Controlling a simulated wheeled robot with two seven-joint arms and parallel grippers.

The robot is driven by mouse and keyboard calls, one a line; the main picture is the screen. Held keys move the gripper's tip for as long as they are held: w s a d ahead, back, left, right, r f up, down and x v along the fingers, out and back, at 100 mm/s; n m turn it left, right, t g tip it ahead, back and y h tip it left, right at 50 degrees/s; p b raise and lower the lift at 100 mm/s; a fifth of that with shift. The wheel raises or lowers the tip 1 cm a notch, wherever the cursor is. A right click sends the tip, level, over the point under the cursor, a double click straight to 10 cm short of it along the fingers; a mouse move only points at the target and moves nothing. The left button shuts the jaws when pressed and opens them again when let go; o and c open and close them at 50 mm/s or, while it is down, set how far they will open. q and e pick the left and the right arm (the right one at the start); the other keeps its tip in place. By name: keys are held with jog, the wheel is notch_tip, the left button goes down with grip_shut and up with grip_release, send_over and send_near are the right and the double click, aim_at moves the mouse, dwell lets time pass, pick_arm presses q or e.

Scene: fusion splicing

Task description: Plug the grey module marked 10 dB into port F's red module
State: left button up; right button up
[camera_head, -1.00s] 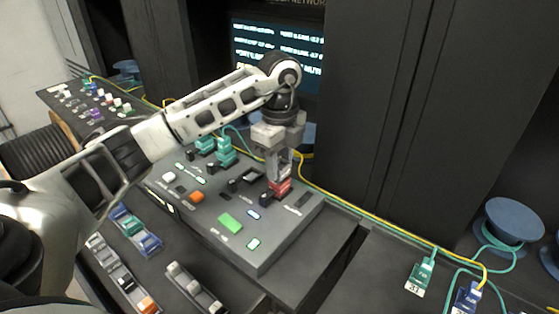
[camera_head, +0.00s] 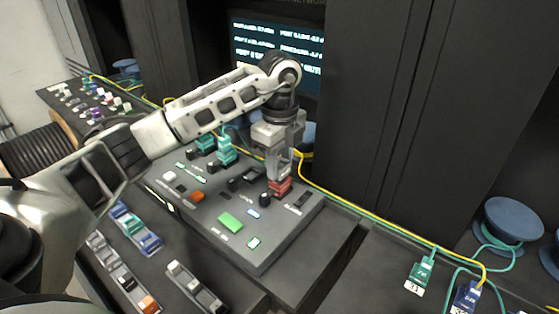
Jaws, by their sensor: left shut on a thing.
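My left gripper (camera_head: 281,172) reaches down over the right part of the grey panel box (camera_head: 190,222). It is shut directly above a red module (camera_head: 280,187) on the panel. What it holds is mostly hidden between its fingers; a greyish piece seems to sit there, and I cannot read a 10 dB mark. I cannot tell whether that piece is seated in the red module or just touching it. The port letters are too small to read. My right gripper is not in view.
Teal plugs (camera_head: 225,150) stand at the panel's back. Trays with small modules (camera_head: 196,288) lie in front. A yellow cable (camera_head: 345,203) runs behind the box to a green connector (camera_head: 420,275) and a blue connector (camera_head: 465,297). A screen (camera_head: 275,50) stands behind.

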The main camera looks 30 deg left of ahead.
pick_arm(q)
jog(key=shift+f+b, duration=0.35)
jog(key=shift+f, duration=0.2)
jog(key=o, duration=0.9)
jog(key=shift+r+p, duration=0.3)
jog(key=shift+r, duration=7.7)
